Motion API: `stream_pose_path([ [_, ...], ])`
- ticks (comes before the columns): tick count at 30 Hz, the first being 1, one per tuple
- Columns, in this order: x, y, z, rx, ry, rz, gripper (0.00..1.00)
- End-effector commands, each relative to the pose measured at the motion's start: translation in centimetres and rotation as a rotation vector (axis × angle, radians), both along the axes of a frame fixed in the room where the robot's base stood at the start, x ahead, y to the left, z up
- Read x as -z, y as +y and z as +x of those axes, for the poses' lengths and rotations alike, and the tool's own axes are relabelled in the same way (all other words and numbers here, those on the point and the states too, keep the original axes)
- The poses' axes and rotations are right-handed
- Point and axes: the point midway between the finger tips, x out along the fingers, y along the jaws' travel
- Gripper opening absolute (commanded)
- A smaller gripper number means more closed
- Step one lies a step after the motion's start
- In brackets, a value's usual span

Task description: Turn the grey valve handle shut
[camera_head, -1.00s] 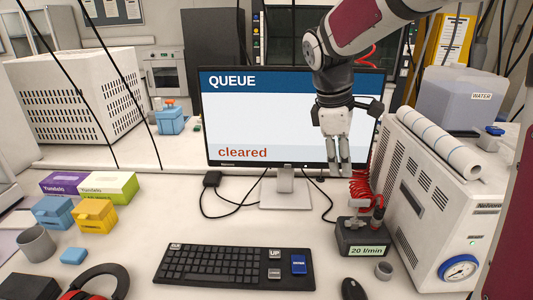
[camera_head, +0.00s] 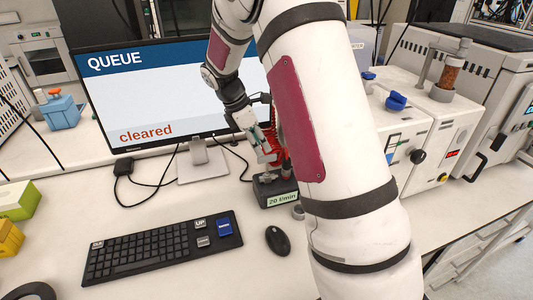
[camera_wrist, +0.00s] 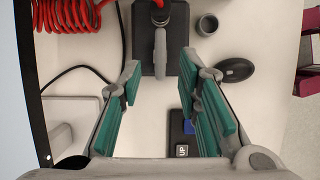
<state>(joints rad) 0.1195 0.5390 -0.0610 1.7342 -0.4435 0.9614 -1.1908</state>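The grey valve handle (camera_wrist: 160,52) shows in the wrist view as a narrow lever on a dark valve block (camera_wrist: 177,35). It points along the block toward my gripper. My gripper (camera_wrist: 163,78) is open, its teal-padded fingers spread on either side of the handle's line. The handle's tip lies between and slightly beyond the fingertips, and I see no contact. In the head view my gripper (camera_head: 262,143) is low over the block (camera_head: 270,188), which bears a "20 l/min" display.
A red coiled hose (camera_wrist: 70,14) lies beside the block. A small grey cup (camera_wrist: 207,25) and a black mouse (camera_head: 278,240) are close by. The keyboard (camera_head: 165,248) is in front, the monitor (camera_head: 165,85) behind. White instruments (camera_head: 435,115) stand at the right.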

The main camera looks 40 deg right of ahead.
Motion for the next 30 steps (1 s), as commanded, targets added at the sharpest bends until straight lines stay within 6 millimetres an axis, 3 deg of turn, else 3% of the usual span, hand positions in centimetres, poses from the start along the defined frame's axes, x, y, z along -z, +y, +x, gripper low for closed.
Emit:
stream_pose_path([
  [3,2.0,-0.8,-0.4,0.002,0.005,0.000,0.31],
  [9,4.2,-1.7,-0.6,0.001,0.003,0.000,0.31],
  [21,4.9,-2.0,-0.6,0.001,0.000,0.000,0.31],
  [22,4.9,-2.0,-0.6,0.001,0.000,0.000,0.29],
  [26,4.9,-1.9,-0.6,0.001,0.000,0.000,0.00],
  [30,4.9,-1.9,-0.6,0.001,0.000,0.000,0.00],
])
